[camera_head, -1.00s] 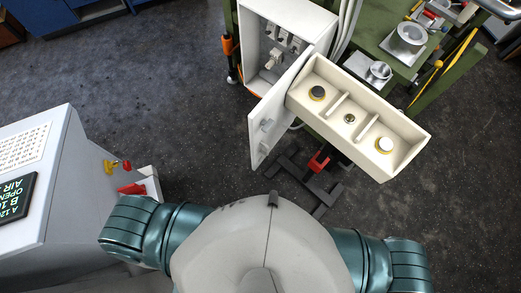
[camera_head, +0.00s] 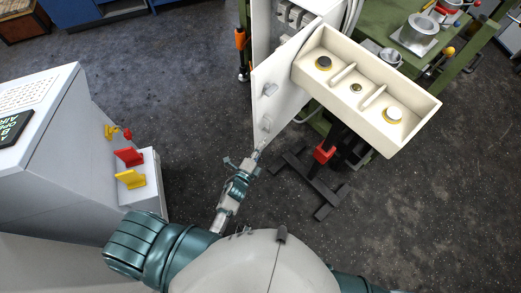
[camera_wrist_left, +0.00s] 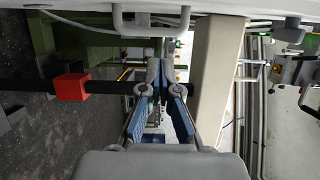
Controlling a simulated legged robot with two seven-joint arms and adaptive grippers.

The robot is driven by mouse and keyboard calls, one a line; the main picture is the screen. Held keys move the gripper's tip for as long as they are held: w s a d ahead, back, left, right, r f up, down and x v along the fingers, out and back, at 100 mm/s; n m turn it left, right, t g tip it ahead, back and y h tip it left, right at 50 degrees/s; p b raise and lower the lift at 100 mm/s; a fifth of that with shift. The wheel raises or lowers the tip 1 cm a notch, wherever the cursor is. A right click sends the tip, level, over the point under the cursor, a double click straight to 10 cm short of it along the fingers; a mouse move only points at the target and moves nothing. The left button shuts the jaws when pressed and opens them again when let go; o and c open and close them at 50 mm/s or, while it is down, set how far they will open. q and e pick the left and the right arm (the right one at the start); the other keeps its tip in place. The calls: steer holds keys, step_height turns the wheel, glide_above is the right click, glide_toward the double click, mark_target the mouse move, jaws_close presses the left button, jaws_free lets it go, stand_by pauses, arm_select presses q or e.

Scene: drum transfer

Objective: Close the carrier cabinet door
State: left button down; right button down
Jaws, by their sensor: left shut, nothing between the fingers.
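The carrier cabinet (camera_head: 259,28) is white and stands at the top middle of the head view, with fittings inside it. Its white door (camera_head: 285,92) stands open, swung out towards me, with two small grey handle-like fittings on the face. My left gripper (camera_head: 257,154) is shut and empty at the door's near lower end. The head view does not show whether it touches the door. In the left wrist view, the blue-padded fingers (camera_wrist_left: 160,64) point at a pale panel edge with a bracket-shaped handle (camera_wrist_left: 150,27). My right gripper is not in view.
A cream tray (camera_head: 433,107) with round parts sits right beside the door, above a dark stand with a red piece (camera_head: 324,152). A green workbench (camera_head: 375,30) is behind it. A grey console (camera_head: 60,140) with red and yellow levers stands at left. Floor between is clear.

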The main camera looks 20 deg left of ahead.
mark_target(261, 128)
arm_select(q)
steer(key=shift+w+a, duration=0.4)
steer(key=shift+w, duration=1.05)
steer(key=shift+w+a, duration=0.45)
steer(key=shift+w, duration=1)
steer(key=shift+w+a, duration=0.4)
steer(key=shift+w, duration=1.05)
steer(key=shift+d, duration=0.1)
